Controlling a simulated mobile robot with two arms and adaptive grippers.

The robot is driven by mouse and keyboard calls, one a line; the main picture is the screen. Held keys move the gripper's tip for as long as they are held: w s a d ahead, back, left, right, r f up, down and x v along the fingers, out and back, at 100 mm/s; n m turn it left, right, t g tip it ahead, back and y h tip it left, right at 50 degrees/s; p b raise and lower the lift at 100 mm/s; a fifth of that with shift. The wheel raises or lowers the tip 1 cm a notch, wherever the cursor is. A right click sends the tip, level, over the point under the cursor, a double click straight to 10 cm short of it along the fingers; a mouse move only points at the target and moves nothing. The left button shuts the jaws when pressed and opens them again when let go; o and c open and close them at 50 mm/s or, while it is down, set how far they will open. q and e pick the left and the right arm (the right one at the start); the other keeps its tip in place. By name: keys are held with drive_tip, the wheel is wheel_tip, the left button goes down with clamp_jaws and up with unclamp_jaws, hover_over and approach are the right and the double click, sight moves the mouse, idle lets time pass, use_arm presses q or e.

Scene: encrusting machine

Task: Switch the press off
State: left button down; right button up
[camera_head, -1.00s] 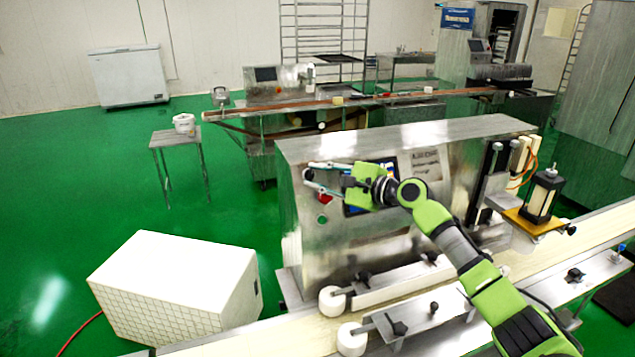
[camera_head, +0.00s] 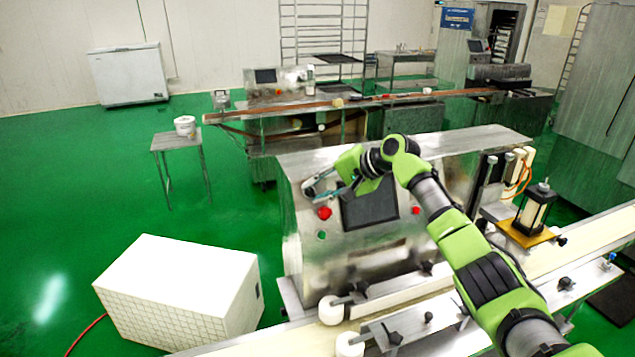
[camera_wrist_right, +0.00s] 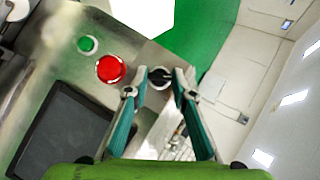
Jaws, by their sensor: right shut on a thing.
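The press (camera_head: 300,255) is a steel cabinet at the centre of the head view. Its dark screen (camera_head: 370,210) faces me. A red button (camera_head: 325,213) and a smaller green button (camera_head: 322,235) sit left of the screen. In the wrist view, a round switch with a black knob (camera_wrist_right: 160,77) lies beside the red button (camera_wrist_right: 110,69). My right gripper (camera_head: 314,187) is at the panel's upper left corner. In the wrist view its fingertips (camera_wrist_right: 159,83) are shut on the black knob from both sides. My left gripper is not in view.
A conveyor belt (camera_head: 590,235) runs along the press's front, with rollers and black clamp knobs. A white box (camera_head: 180,285) stands on the floor at left. A black-framed unit (camera_head: 534,208) stands at right. Green floor is free at left.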

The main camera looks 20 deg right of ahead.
drive_tip(key=shift+a+r+n+g+h+p, duration=0.15)
drive_tip(key=shift+n+g+h+p, duration=0.55)
drive_tip(key=shift+n+p, duration=0.6)
drive_tip(key=o, duration=1.1)
drive_tip(key=v, duration=1.1)
drive_tip(key=shift+s+r, duration=0.3)
drive_tip(key=shift+f, duration=0.1)
